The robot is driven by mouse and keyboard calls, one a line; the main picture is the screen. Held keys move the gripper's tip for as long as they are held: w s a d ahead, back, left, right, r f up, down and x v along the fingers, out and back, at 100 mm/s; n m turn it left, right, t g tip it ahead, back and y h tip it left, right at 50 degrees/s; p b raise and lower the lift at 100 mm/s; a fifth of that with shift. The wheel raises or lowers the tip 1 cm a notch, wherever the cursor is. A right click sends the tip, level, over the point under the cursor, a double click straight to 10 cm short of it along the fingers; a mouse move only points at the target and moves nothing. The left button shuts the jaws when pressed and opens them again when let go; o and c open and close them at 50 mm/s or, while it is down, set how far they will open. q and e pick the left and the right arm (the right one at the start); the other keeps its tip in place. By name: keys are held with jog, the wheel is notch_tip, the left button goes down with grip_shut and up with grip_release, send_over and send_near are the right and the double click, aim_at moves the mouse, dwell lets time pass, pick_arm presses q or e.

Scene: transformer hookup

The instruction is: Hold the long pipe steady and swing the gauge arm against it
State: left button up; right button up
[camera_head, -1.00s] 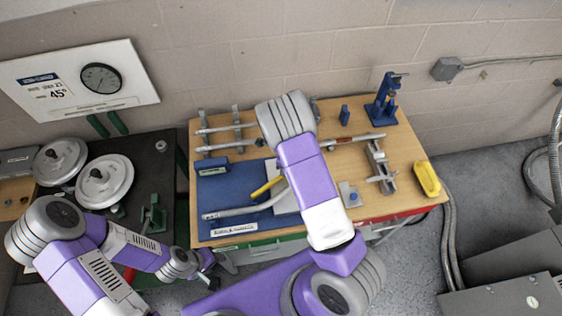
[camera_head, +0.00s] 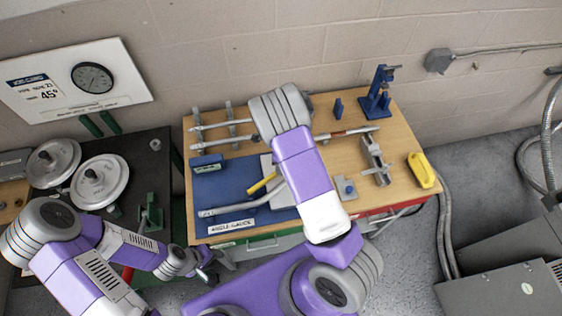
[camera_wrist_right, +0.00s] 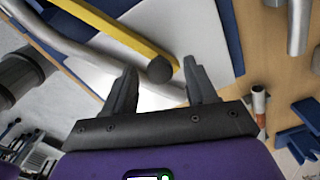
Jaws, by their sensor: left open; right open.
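A bent grey pipe (camera_head: 232,208) lies along the front of the blue angle-gauge board (camera_head: 208,184); the right arm covers its far end. The yellow gauge arm (camera_head: 262,185) slants over a pale plate, apart from the visible pipe. In the right wrist view the yellow arm (camera_wrist_right: 122,33) ends in a dark round knob between and beyond the fingertips, and the grey pipe (camera_wrist_right: 48,36) runs beside it. My right gripper (camera_wrist_right: 160,78) is open and empty above the plate; the arm hides it in the head view. My left gripper (camera_head: 212,266) is open, off the table's front left.
Straight pipes (camera_head: 222,143) rest on grey supports at the back left of the wooden table (camera_head: 400,150). A blue stand (camera_head: 378,92), grey vise (camera_head: 375,160) and yellow box (camera_head: 421,170) are at the right. A dark bench (camera_head: 140,170) with white discs is at the left.

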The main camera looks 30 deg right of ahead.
notch_tip(320, 180, up, 8)
jog(key=shift+f, duration=0.2)
dwell(0.7)
